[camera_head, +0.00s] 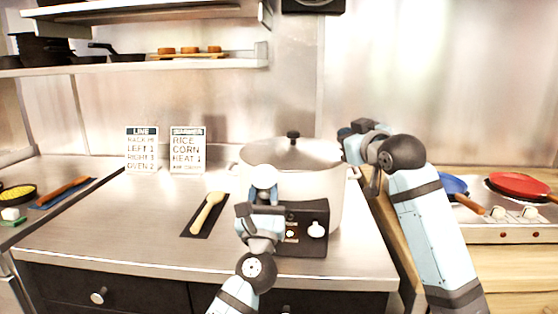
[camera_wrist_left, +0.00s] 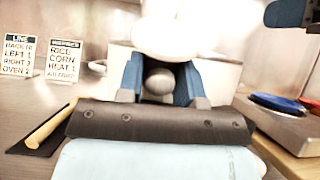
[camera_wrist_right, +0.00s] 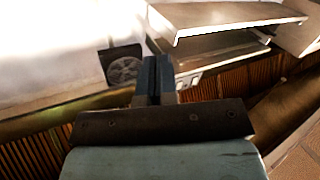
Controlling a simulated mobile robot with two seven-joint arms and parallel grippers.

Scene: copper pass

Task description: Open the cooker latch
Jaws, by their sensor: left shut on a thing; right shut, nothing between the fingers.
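The cooker (camera_head: 335,200) is a large pale pot with a domed lid (camera_head: 292,153) and a black knob on top. A dark control box (camera_head: 313,250) with a white dial and a small lit lamp is on its front. A rounded white part (camera_head: 264,176), seemingly the latch, is at the cooker's front. My left gripper (camera_head: 264,196) is shut on it, and its blue fingers also show in the left wrist view (camera_wrist_left: 160,80). My right gripper (camera_head: 347,133) is raised at the cooker's right rim; its fingers are together and empty in the right wrist view (camera_wrist_right: 157,80).
A wooden spoon (camera_head: 208,212) lies on a dark mat left of the cooker. Two signs (camera_head: 187,150) stand behind it. A stove (camera_head: 510,232) with a red pan (camera_head: 520,184) and a blue pan is at the right. Bare steel counter (camera_head: 130,220) lies at the left.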

